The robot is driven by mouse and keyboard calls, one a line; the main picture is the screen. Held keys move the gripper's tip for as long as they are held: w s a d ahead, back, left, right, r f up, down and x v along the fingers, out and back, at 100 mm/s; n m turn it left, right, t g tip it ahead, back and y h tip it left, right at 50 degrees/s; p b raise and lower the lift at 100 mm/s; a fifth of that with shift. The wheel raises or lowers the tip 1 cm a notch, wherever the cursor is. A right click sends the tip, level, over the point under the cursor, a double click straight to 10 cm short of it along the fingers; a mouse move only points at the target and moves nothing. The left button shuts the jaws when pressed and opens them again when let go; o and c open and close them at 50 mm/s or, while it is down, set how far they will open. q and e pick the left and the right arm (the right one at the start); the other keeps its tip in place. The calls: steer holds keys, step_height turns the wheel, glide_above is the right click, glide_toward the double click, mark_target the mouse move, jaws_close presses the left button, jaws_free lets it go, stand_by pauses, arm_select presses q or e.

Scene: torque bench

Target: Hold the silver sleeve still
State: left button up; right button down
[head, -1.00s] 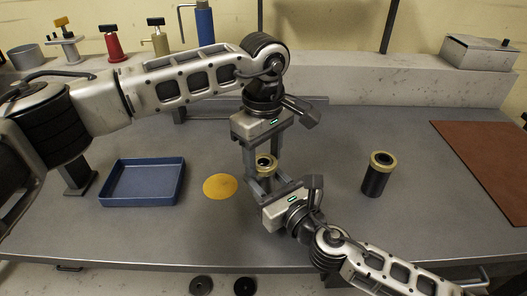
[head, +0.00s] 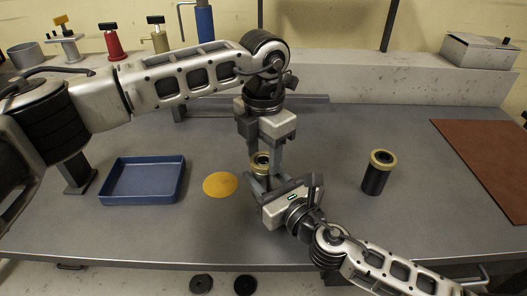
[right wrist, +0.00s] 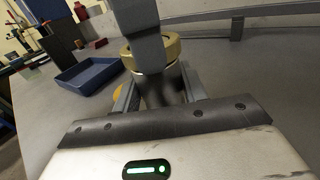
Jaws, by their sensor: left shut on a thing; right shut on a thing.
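The silver sleeve (right wrist: 165,90) stands upright in the middle of the bench, with a brass ring (head: 261,158) at its top. In the right wrist view the brass ring (right wrist: 168,48) sits above the sleeve. My right gripper (head: 262,181) comes from the front and is shut on the sleeve's body, low down. My left gripper (head: 264,161) points down from above and is shut on the brass ring; one of its fingers (right wrist: 140,30) hides part of the ring. Most of the sleeve's body is hidden by the fingers in the head view.
A dark cylinder with a brass top (head: 377,180) stands to the right. A blue tray (head: 142,201) and a flat yellow disc (head: 220,185) lie to the left. A brown mat (head: 490,160) is at the far right. A grey ledge with tools runs along the back.

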mark_target(263, 160)
arm_select(q)
steer(key=shift+n, duration=0.8)
steer(key=shift+r, duration=0.25)
steer(key=shift+r, duration=0.9)
steer(key=shift+r, duration=2)
arm_select(e)
steer(key=c, duration=0.7)
jaws_free()
